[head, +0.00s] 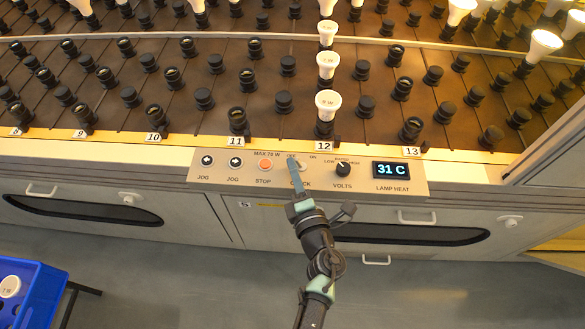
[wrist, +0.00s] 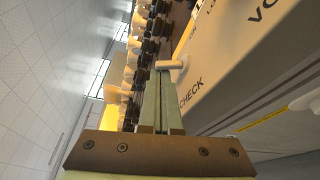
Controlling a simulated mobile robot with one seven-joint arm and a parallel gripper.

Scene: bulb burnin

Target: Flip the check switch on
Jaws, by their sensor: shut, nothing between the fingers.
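The check switch (head: 302,168) is on the control panel, between the red stop button and the volts knob, with OFF and ON printed above it. My gripper (head: 293,165) is shut and empty, its fingertips over the panel at the switch's left side, partly hiding it. In the wrist view the pale switch lever (wrist: 172,65) stands out at the fingertips (wrist: 161,74), beside the CHECK label. The tips look very close to the lever; I cannot tell if they touch. I cannot clearly tell which way the lever points.
The stop button (head: 265,165) lies just left, the volts knob (head: 343,169) just right. The lamp heat display (head: 391,170) reads 31 C. Behind the panel is a rack of sockets with bulbs (head: 327,103) in row 12. A blue crate (head: 40,290) stands lower left.

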